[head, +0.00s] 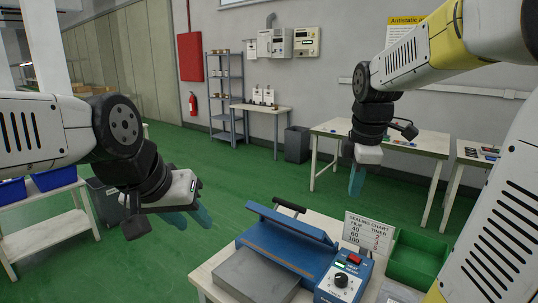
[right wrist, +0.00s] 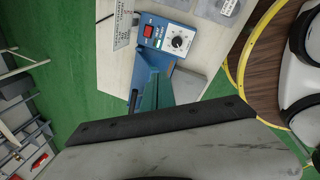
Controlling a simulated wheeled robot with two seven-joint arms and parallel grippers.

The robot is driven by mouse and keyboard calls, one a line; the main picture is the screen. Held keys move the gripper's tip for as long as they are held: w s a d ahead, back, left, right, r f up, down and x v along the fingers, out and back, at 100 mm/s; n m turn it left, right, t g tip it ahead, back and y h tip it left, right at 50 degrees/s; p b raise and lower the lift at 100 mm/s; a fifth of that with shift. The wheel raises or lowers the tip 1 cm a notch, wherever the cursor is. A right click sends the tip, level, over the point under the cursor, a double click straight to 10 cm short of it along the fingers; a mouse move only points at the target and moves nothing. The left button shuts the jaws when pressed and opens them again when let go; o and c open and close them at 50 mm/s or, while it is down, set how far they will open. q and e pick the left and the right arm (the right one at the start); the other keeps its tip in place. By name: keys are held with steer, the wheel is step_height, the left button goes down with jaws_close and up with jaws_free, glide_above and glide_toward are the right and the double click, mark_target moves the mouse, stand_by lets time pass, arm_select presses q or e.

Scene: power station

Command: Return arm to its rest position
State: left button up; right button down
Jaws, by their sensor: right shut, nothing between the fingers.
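My right gripper (head: 356,182) hangs from the right arm in the head view, fingers pointing down, above and behind the bench. Its teal fingers are together and hold nothing; they also show in the right wrist view (right wrist: 158,90), with the blue sealer beyond them. My left gripper (head: 196,218) is at the left of the bench, its teal fingers apart and empty. The blue heat sealer (head: 275,240) stands on the bench with its control box, dial and red switch (head: 344,279). The right gripper appears clear of the sealer in the head view.
A sealing chart sign (head: 368,232) and a green bin (head: 417,259) stand right of the sealer on the bench (head: 203,279). Behind are a table (head: 425,143), a dark waste bin (head: 297,144) and a shelf (head: 226,95). Green floor lies open between.

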steer(key=s+a+m+t+y, duration=0.2)
steer(key=s+a+m, duration=0.3)
steer(key=s+m, duration=0.7)
steer(key=shift+a+m+t, duration=0.35)
steer(key=shift+m+t, duration=0.35)
steer(key=shift+m, duration=0.5)
steer(key=c, duration=2.1)
jaws_free()
steer(key=shift+s+a+m, duration=0.1)
steer(key=shift+s+m, duration=0.15)
steer(key=shift+m, duration=0.15)
steer(key=o, duration=0.7)
steer(key=shift+s+a+f+m, duration=0.1)
steer(key=shift+s+m, duration=0.05)
steer(key=shift+m, duration=0.15)
steer(key=shift+o, duration=0.8)
steer(key=shift+w, duration=0.2)
steer(key=n+g+h, duration=0.2)
steer(key=n+g, duration=0.4)
steer(key=n, duration=0.4)
glide_above(358, 259)
step_height(358, 259, down, 21)
steer(key=shift+f, duration=4.05)
